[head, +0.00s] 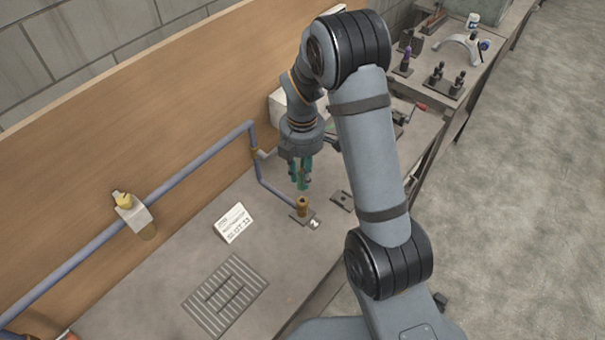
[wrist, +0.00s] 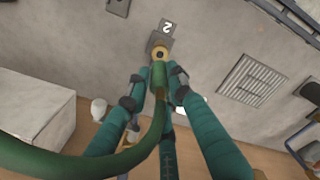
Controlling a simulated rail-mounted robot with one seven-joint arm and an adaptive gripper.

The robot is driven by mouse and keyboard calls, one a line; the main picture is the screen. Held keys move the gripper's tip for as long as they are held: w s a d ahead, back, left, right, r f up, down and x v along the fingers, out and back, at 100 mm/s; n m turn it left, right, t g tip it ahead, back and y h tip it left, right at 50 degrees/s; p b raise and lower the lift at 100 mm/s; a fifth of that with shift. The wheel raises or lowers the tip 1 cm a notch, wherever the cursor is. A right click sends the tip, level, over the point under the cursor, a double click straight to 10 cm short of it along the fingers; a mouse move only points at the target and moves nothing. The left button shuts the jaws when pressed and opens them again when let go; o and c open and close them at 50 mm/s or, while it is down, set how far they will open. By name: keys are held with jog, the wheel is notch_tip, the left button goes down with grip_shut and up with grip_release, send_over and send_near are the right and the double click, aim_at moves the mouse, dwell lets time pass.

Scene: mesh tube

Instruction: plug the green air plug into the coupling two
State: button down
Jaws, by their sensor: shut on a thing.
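My gripper (head: 303,184) points down with its teal fingers shut on the green air plug (wrist: 159,76). A thick green hose (wrist: 90,160) runs from the plug past the left finger in the wrist view. Coupling two (head: 303,206) is a brass upright fitting on a small grey base, with a white "2" label (head: 314,223) at its foot. Its round brass mouth (wrist: 160,53) shows just beyond the plug's tip in the wrist view. My gripper is right above it in the head view. I cannot tell whether plug and coupling touch.
A small dark plate (head: 342,200) lies right of the coupling. A white sign (head: 233,223) and a grey slatted mat (head: 225,296) are to its left. A blue pipe (head: 195,172) runs along the wooden back board. A white box (wrist: 35,110) stands close by.

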aim_at(303, 166)
jog(key=shift+f, duration=0.15)
jog(key=shift+f+b, duration=2.4)
jog(key=shift+f, duration=0.4)
jog(key=shift+f+b, duration=0.6)
jog(key=c, duration=1.5)
grip_release()
jog(key=shift+o, duration=0.2)
jog(key=shift+r, duration=0.1)
notch_tip(303, 166, up, 12)
jog(key=shift+f, duration=0.1)
